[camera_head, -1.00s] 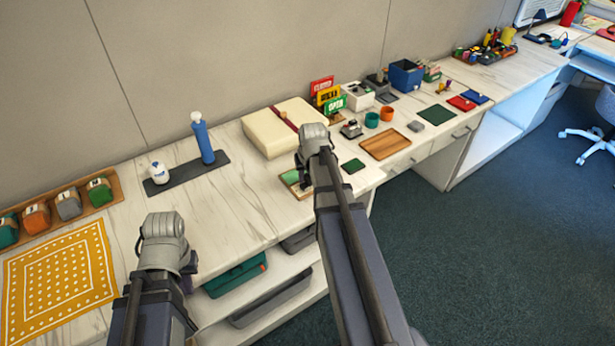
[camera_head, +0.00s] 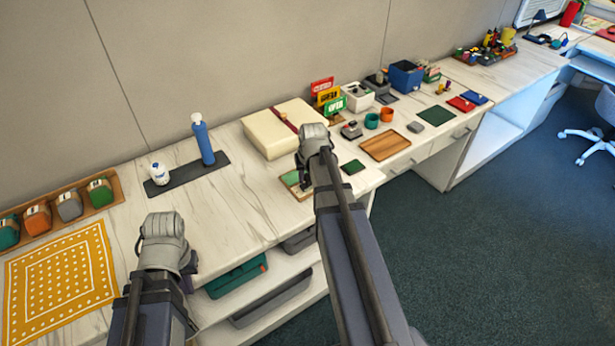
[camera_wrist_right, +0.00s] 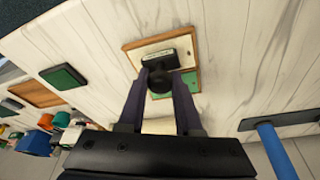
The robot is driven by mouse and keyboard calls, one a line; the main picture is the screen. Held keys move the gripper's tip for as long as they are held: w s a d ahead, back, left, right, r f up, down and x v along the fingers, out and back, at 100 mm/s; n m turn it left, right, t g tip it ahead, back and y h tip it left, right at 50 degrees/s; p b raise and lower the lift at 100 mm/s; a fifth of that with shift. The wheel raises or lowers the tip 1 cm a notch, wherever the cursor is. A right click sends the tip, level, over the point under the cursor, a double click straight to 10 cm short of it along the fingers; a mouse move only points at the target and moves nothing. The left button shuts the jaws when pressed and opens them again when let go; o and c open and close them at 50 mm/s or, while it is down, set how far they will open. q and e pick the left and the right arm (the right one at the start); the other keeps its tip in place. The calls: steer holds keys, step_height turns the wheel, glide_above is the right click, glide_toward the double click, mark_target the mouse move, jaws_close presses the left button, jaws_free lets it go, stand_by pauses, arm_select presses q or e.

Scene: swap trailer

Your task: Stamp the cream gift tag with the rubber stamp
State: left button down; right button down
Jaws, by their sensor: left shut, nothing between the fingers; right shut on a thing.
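My right gripper (camera_wrist_right: 161,80) is shut on the rubber stamp (camera_wrist_right: 158,58), gripping its dark round knob. In the head view, my right arm partly covers the board (camera_head: 287,180), and the stamp is hidden. A dark green ink pad (camera_wrist_right: 63,77) lies beside the board, also in the head view (camera_head: 353,166). My left gripper (camera_head: 187,264) is shut and empty by the counter's front edge.
A cream box (camera_head: 272,133) stands behind my right gripper. A blue bottle (camera_head: 203,142) and a white bottle (camera_head: 159,174) stand on a dark mat. A wooden tray (camera_head: 385,145) lies at right. The marble counter between the yellow cloth (camera_head: 60,270) and board is clear.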

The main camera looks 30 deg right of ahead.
steer(key=shift+r+p, duration=2.95)
steer(key=shift+r, duration=0.3)
steer(key=shift+f, duration=0.1)
